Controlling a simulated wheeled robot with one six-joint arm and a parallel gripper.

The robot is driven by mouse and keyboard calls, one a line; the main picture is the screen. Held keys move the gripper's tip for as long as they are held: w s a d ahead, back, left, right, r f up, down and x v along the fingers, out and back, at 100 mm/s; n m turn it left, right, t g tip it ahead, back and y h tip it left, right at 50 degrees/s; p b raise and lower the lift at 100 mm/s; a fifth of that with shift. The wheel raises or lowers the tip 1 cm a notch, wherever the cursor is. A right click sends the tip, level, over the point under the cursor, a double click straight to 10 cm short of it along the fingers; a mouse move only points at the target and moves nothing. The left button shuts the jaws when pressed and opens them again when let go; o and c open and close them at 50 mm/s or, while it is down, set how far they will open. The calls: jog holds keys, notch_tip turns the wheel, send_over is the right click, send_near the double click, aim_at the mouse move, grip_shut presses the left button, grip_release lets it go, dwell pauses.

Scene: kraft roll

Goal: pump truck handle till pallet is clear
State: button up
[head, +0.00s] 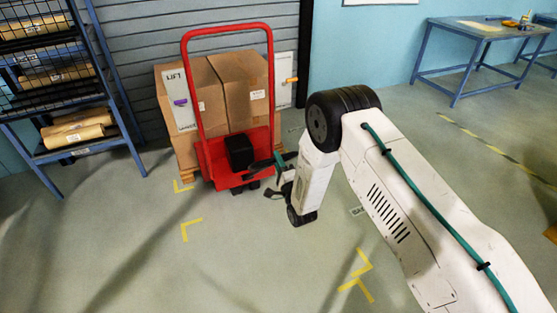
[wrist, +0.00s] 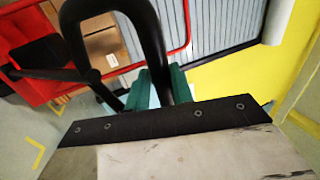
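The red pump truck (head: 225,165) stands at centre-left, with a tall red hoop frame and a black pump box (head: 239,152) on its front. Cardboard boxes (head: 243,92) stand on a wooden pallet (head: 187,160) behind it; the pallet's underside is mostly hidden, so its clearance cannot be told. A black looped handle (wrist: 161,40) fills the upper middle of the wrist view. My gripper (head: 278,164) is at the truck's right side, low down. Its teal fingers (wrist: 160,88) lie on both sides of the handle's bar and appear closed on it.
A blue rack (head: 95,150) with paper rolls stands at left. A blue workbench (head: 480,35) stands at the back right. Yellow corner marks (head: 190,228) lie on open floor in front.

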jog(key=shift+o, duration=1.3)
jog(key=shift+f, duration=0.1)
jog(key=v, duration=0.8)
jog(key=shift+a, duration=0.15)
